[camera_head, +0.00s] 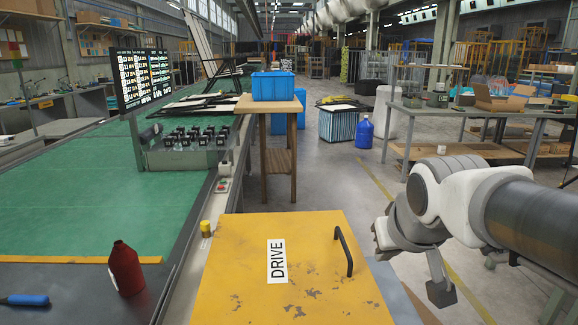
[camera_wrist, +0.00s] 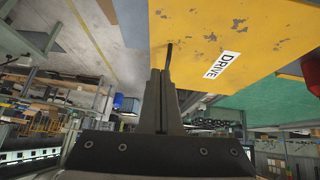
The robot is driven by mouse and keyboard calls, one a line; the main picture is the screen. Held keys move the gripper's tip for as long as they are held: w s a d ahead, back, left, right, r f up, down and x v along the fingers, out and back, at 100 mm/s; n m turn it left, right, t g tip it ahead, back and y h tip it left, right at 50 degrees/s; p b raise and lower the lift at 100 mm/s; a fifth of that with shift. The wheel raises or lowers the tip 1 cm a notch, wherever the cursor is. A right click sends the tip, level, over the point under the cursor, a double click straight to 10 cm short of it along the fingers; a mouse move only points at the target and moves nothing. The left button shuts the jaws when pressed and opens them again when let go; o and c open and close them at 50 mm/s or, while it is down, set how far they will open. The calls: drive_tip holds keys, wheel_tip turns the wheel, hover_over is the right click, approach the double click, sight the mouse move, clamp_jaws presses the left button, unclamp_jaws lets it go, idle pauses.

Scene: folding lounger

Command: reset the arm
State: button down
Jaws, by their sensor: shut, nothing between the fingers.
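My gripper (camera_wrist: 161,76) shows in the wrist view with its two dark fingers together and nothing between them. In the head view my arm reaches in from the right, with its end beside the right side of a yellow cabinet (camera_head: 230,270); the fingers are hard to make out there. The cabinet top has a white DRIVE label (camera_head: 276,261) and a black handle (camera_head: 344,251). In the wrist view the handle (camera_wrist: 169,56) appears just past the fingertips, and I cannot tell whether they touch. The lid looks closed.
A green-topped bench (camera_head: 70,190) runs along the left, with a red bottle (camera_head: 126,268) and a blue-handled tool (camera_head: 24,300) near its front. A wooden stand (camera_head: 279,135) holds a blue bin (camera_head: 272,86). A grey workbench (camera_head: 480,113) stands behind my arm; open floor lies between.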

drive_tip(key=s+a+f+g, duration=0.2)
drive_tip(key=s+f, duration=0.2)
drive_tip(key=s, duration=0.9)
wheel_tip(320, 180, up, 17)
drive_tip(key=p, duration=1.7)
drive_tip(key=shift+m+y, duration=0.3)
drive_tip(key=shift+w+f, duration=0.1)
drive_tip(key=shift+f, duration=0.05)
